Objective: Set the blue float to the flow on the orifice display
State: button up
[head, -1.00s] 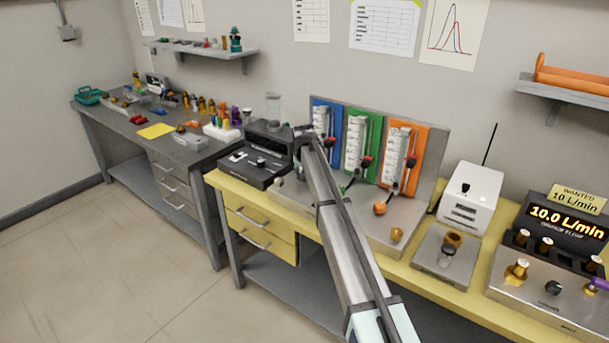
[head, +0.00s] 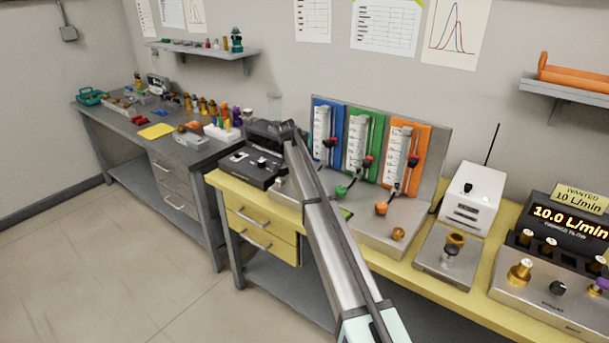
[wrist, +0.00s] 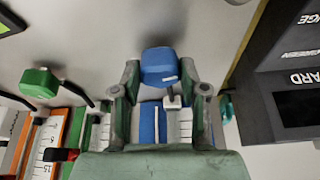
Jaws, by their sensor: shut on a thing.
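The blue rotameter panel (head: 337,113) stands leftmost of three, with a white scale (head: 321,128) and a red-and-black marker (head: 330,143). The blue float itself is too small to tell. In the wrist view, my gripper (wrist: 160,85) is shut on the blue knob (wrist: 158,65), which sits between its fingers. The blue panel shows behind it in the wrist view (wrist: 147,122). In the head view my arm hides the gripper and the blue knob. The orifice display (head: 568,221) reads 10.0 L/min.
A green knob (head: 341,191) and an orange knob (head: 381,209) sit right of the blue station. A dark instrument (head: 252,168) stands close on the left. A WANTED 10 L/min sign (head: 579,199) tops the display. A white box (head: 471,194) stands right of the panels.

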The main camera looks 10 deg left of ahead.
dwell(0.4)
jog(key=o, duration=1.1)
jog(key=shift+f, duration=0.1)
jog(key=shift+o, duration=0.2)
jog(key=v, duration=1.2)
jog(key=shift+w, duration=0.1)
